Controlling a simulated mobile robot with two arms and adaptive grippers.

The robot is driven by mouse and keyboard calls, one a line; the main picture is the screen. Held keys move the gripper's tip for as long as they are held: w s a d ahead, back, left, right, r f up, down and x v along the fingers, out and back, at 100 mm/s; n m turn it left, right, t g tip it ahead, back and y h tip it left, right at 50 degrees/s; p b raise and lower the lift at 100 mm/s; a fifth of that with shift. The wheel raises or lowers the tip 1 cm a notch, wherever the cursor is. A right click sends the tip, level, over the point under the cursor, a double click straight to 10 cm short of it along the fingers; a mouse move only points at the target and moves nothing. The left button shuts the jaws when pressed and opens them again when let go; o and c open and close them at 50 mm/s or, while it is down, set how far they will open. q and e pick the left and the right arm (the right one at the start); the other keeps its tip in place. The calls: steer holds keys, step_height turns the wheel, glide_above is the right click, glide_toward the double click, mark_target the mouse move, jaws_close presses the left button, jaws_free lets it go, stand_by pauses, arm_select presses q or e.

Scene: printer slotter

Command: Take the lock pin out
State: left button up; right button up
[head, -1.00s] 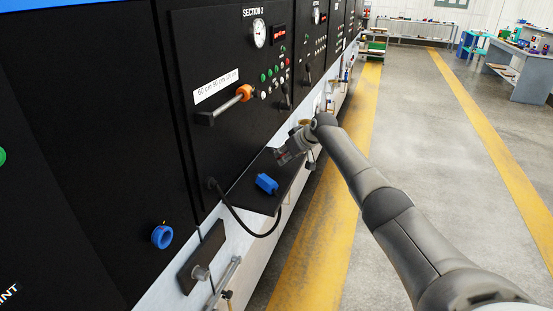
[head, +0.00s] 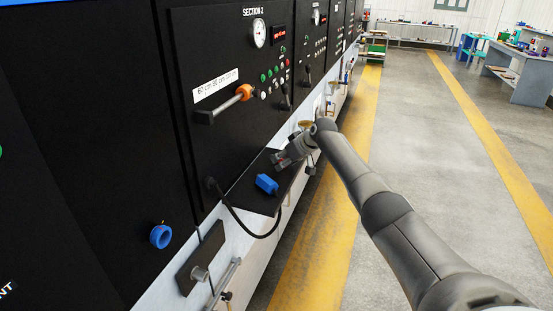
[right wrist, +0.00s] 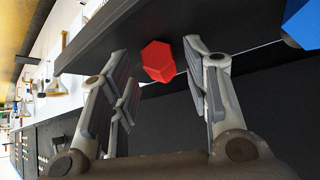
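A red hexagonal knob (right wrist: 158,61), which may be the lock pin's head, shows in the right wrist view by the edge of a dark shelf. My right gripper (right wrist: 156,54) is open, with its fingers on either side of the knob; I cannot tell whether they touch it. In the head view the right gripper (head: 278,160) is over the dark shelf (head: 254,203), and the knob is mostly hidden by it. A blue block (head: 266,184) lies on the shelf nearer to me; part of it shows in the right wrist view (right wrist: 304,24). My left gripper is not in view.
The black machine panel (head: 215,150) stands at the left, with a bar carrying an orange collar (head: 245,92). A black cable (head: 235,222) hangs below the shelf. A blue ring (head: 161,237) is lower left. The floor (head: 440,170) at right is clear.

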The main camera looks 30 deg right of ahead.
stand_by(0.3)
steer(key=shift+s, duration=0.1)
steer(key=v, duration=1.1)
steer(key=shift+s+r, duration=0.2)
steer(key=shift+r, duration=0.15)
steer(key=shift+d, duration=0.1)
